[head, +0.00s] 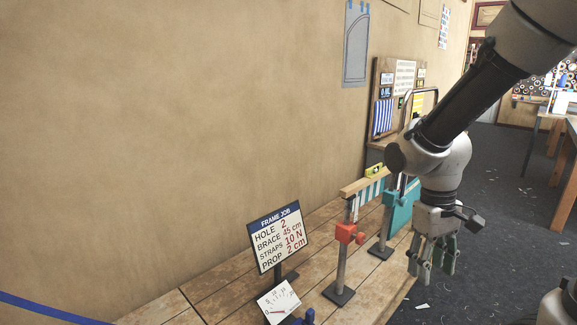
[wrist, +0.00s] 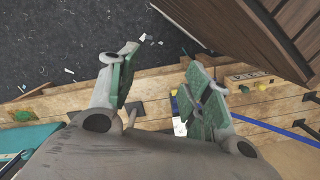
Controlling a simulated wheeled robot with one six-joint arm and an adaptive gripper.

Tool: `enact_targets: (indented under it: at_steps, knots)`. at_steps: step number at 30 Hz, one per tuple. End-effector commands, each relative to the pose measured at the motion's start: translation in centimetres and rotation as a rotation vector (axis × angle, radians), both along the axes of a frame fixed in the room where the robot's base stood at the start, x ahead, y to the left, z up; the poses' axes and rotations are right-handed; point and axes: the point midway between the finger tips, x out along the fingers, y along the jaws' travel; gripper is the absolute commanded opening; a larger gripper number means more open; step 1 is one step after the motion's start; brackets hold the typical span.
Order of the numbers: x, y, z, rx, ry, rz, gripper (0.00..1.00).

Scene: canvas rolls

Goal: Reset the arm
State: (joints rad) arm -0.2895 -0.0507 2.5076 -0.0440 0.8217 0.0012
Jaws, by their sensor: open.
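My gripper (head: 433,262) hangs at the lower end of my arm in the head view, above the front right edge of the wooden bench (head: 225,262). Its fingers point down. In the wrist view my gripper (wrist: 158,88) has its two green-padded fingers spread apart with nothing between them. My arm is bent, with the upper link running up to the top right corner of the head view.
Dark floor (head: 480,250) with scraps lies to the right.

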Motion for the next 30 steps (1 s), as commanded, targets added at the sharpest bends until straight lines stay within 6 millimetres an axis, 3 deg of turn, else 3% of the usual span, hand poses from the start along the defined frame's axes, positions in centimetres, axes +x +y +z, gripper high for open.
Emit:
enact_targets:
  at_steps: [1, 6, 13, 18, 30]
  knots:
    - [-0.9, -0.9, 2.2, 0.016, -0.038, -0.040, 0.49]
    - [-4.2, -3.4, 7.7, 0.067, -0.175, -0.156, 0.49]
    - [-6.2, -5.8, 12.9, 0.112, -0.426, -0.264, 0.49]
    - [-6.9, -6.7, 14.4, 0.114, -0.505, -0.304, 0.49]
    - [-6.9, -6.9, 14.4, 0.111, -0.504, -0.312, 0.49]
